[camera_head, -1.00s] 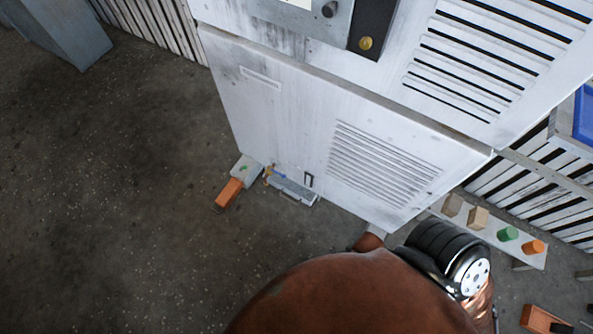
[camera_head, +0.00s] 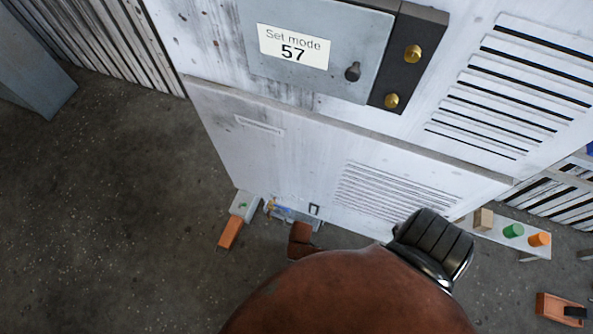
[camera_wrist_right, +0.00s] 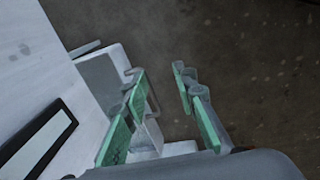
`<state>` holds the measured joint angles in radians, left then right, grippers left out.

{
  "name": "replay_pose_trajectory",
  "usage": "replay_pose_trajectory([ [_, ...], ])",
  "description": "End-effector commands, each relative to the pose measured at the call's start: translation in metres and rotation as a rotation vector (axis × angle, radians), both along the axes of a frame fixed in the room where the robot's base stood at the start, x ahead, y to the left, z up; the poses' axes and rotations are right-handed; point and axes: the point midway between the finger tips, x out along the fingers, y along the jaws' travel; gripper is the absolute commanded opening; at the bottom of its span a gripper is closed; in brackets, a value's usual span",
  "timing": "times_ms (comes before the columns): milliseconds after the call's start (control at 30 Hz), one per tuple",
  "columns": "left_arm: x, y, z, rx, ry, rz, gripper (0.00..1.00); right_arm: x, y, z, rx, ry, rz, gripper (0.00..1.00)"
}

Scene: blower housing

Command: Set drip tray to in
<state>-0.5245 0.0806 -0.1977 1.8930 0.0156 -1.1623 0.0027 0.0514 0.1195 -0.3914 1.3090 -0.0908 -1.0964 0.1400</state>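The likely drip tray (camera_head: 297,218) is a low grey piece with a small dark upright handle. It sits at the foot of the white cabinet (camera_head: 240,150) in the head view, partly covered by my brown arm. I cannot tell how far it sticks out. In the right wrist view my right gripper (camera_wrist_right: 160,108) is open, with green-padded fingers apart. A pale box-like part (camera_wrist_right: 105,75) lies beside and beyond its left finger; I cannot tell whether they touch. My left gripper is not in view.
A grey-and-orange block piece (camera_head: 231,232) lies on the floor left of the tray. A low bench (camera_head: 487,233) with small blocks and cylinders stands at right. A panel reading "Set mode 57" (camera_head: 293,47) is on the upper cabinet. The floor at left is clear.

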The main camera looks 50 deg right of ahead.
Motion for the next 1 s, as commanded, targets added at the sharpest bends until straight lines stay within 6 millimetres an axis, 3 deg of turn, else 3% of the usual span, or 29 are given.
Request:
replay_pose_trajectory([
  [33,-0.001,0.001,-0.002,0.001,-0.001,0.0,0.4,0.021,-0.002,-0.002,-0.024,-0.01,0.024,0.26],
  [100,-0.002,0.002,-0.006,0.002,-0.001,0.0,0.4,0.039,-0.006,-0.005,-0.049,-0.019,0.044,0.26],
  [233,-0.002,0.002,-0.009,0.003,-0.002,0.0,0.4,0.059,-0.008,-0.008,-0.075,-0.028,0.067,0.26],
  [467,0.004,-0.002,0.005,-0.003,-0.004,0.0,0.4,0.062,-0.011,-0.021,-0.08,-0.028,0.071,0.26],
  [1000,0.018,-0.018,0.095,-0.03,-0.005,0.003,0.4,0.064,-0.019,-0.067,-0.08,-0.025,0.069,0.26],
])
